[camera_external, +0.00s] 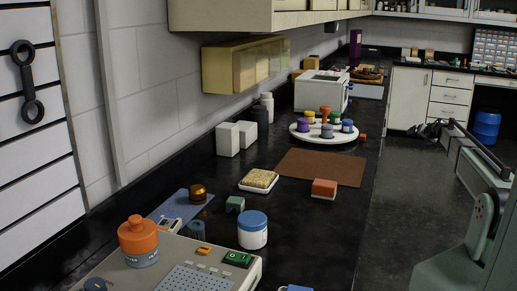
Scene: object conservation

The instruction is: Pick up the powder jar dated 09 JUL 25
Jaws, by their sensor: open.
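Several jars are in view, and no date label is readable, so I cannot tell which is dated 09 JUL 25. A white jar with a blue lid (252,232) stands on the black counter in front. An orange-topped jar (139,241) with a grey lower band stands on the beige device at front left. Small pots with coloured lids stand on a round white turntable (301,134). My gripper (424,129) is small and dark in the external view, out over the floor to the right of the counter. It is open and apart from all the jars.
A brown mat (321,168) lies mid-counter with an orange-topped block (324,188) at its edge. A tray of tan material (259,180), white boxes (228,139) and a beige device (190,268) take up room. A wall cabinet (232,66) overhangs the left side.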

